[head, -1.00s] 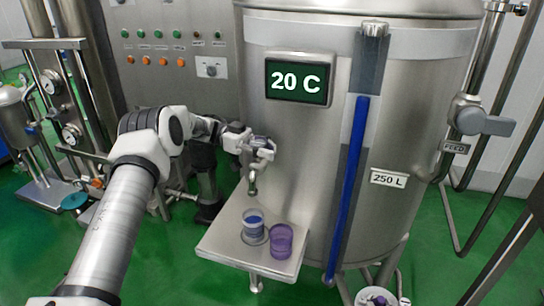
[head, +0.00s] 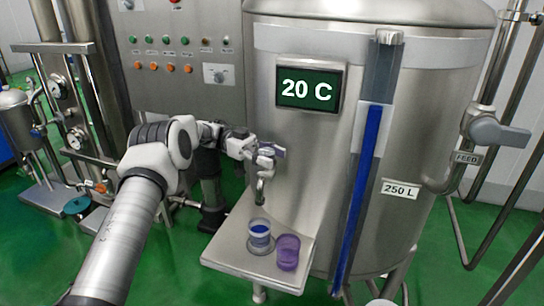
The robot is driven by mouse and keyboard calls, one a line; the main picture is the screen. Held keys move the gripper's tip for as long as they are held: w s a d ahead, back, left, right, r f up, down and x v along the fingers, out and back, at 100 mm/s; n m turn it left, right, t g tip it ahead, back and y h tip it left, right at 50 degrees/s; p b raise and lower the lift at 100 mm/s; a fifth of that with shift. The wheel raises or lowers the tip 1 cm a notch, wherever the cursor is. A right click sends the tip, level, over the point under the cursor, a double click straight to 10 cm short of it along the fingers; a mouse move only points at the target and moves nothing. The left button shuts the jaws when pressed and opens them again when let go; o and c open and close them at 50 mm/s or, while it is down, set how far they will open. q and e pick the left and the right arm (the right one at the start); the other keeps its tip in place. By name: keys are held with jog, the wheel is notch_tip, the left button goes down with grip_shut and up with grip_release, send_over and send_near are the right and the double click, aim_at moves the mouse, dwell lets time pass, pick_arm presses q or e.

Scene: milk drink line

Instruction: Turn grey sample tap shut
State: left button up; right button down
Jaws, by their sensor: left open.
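The grey sample tap (head: 262,188) sticks out from the lower left of the steel tank, with its spout pointing down. My left gripper (head: 268,156) is at the top of the tap, around or right beside its handle. Its fingers are open, and they partly hide the handle. I cannot tell whether they touch it or how far it is turned. Below the spout, a clear beaker (head: 259,238) with blue contents stands on a steel shelf (head: 232,262). My right gripper is not in view.
A purple cup (head: 287,252) stands on the shelf, right of the beaker. The tank (head: 445,110) has a display (head: 309,88) reading 20 C and a blue level tube (head: 364,170). A feed valve (head: 497,132) is at the right. A control panel (head: 180,35) stands behind my arm.

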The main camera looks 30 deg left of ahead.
aim_at(271, 153)
pick_arm(q)
jog(key=shift+d+r, duration=0.2)
jog(key=shift+r, duration=0.1)
jog(key=r, duration=0.9)
jog(key=shift+a+r, duration=0.25)
jog(key=shift+f, duration=0.1)
